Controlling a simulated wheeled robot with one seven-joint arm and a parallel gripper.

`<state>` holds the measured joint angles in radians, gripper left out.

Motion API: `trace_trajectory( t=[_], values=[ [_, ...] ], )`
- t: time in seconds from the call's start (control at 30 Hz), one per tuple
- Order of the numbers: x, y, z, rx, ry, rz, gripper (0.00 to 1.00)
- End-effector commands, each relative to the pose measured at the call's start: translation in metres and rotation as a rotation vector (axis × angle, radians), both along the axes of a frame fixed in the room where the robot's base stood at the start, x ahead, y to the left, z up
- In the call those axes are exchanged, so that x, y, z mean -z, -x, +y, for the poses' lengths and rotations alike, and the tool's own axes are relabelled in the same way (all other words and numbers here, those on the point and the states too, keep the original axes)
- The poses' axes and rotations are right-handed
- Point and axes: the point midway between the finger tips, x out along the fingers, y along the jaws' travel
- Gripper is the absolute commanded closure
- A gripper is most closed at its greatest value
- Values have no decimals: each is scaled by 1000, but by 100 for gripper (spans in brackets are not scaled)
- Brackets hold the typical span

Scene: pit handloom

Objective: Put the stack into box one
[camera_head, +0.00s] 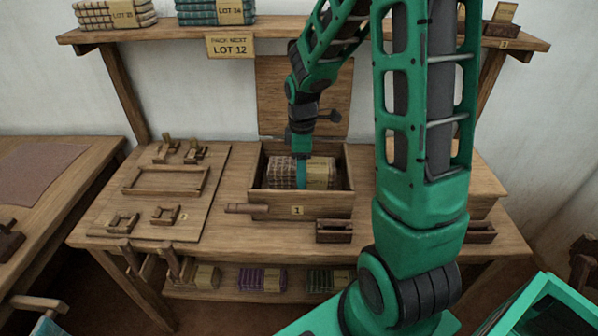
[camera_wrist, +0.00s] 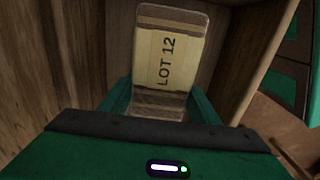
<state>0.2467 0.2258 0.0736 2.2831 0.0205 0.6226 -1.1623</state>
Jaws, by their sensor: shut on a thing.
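The stack (camera_head: 284,174) is a brownish patterned bundle with a pale band. It is inside box one (camera_head: 330,204), an open wooden box with a "1" plate on its front. In the wrist view the stack (camera_wrist: 168,62) shows its label, LOT 12, between my two green fingers. My gripper (camera_head: 302,172) reaches down into the box and is shut on the stack. The wrist view shows the wooden box walls close on both sides. The underside of the stack is hidden, so I cannot tell if it touches the box floor.
A wooden panel (camera_head: 273,85) stands upright behind the box. A jig board (camera_head: 150,215) lies on the table's left. A LOT 12 sign (camera_head: 231,46) hangs from the shelf above, which holds other labelled stacks. Several bundles (camera_head: 262,278) lie on the lower shelf.

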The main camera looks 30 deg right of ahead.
Motion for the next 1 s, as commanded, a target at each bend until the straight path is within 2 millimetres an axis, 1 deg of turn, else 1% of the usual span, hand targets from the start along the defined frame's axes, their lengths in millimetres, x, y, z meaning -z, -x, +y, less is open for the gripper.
trace_trajectory(
  t=[0.17, 0.73, 0.77, 0.8, 0.83, 1.0],
  values=[
    [-1, 0, 0, 0, 1, -1, 70],
    [11, -1, 2, -3, 1, -1, 70],
    [11, -1, 2, -3, 1, -1, 39],
    [11, -1, 2, -3, 1, -1, 30],
    [11, -1, 2, -3, 1, -1, 25],
    [11, -1, 2, -3, 1, -1, 25]
  ],
)
